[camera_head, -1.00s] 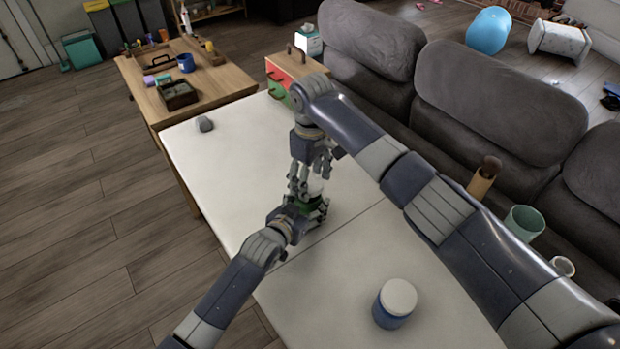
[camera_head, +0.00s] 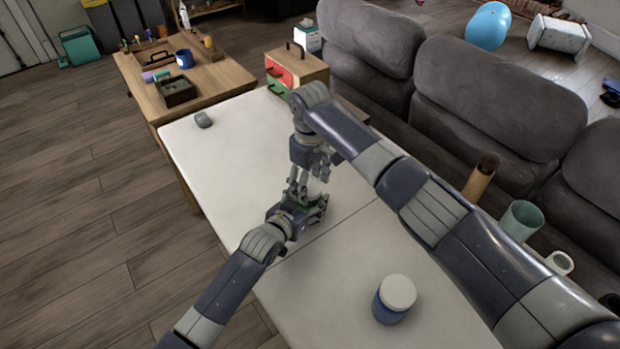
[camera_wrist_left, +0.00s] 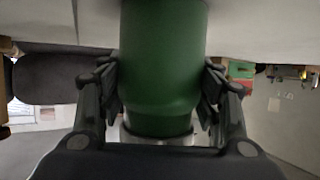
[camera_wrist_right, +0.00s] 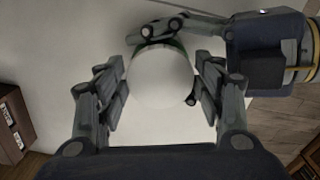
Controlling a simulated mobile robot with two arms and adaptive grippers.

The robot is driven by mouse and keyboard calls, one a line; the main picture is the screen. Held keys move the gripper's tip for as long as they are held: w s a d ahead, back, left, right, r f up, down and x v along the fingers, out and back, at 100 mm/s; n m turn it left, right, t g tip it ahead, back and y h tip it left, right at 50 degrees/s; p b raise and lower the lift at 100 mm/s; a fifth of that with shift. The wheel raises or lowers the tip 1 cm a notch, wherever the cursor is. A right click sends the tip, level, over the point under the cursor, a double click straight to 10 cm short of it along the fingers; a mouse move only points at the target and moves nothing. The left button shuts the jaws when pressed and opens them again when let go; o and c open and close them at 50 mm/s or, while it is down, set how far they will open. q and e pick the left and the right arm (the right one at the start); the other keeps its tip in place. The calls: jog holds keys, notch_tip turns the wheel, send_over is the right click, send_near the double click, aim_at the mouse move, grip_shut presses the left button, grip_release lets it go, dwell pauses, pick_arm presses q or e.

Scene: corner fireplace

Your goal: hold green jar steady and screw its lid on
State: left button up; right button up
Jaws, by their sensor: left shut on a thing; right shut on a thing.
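The green jar (camera_wrist_left: 162,65) stands on the white table and fills the middle of the left wrist view, between the fingers of my left gripper (camera_wrist_left: 160,95). In the head view my left gripper (camera_head: 308,214) is shut around the jar, which is mostly hidden. The white lid (camera_wrist_right: 162,80) is at the top of the jar, between the fingers of my right gripper (camera_wrist_right: 160,95), which is shut on it from above. A little green shows behind the lid in the right wrist view. I cannot tell how far the lid is turned.
A blue jar with a white lid (camera_head: 395,300) stands at the near right of the white table (camera_head: 215,165). A small grey object (camera_head: 203,119) lies at the far left corner. A wooden table (camera_head: 222,82) with a tray and tools stands beyond. A grey sofa (camera_head: 500,100) lines the right.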

pick_arm(q)
jog(key=shift+f, duration=0.1)
pick_arm(e)
jog(key=shift+f, duration=0.7)
dwell(0.4)
pick_arm(q)
grip_shut()
pick_arm(e)
jog(key=shift+o, duration=0.2)
jog(key=m, duration=0.3)
jog(key=shift+s, duration=0.1)
pick_arm(q)
jog(key=shift+a, duration=0.1)
pick_arm(e)
jog(key=o, duration=0.7)
jog(key=shift+a, duration=0.1)
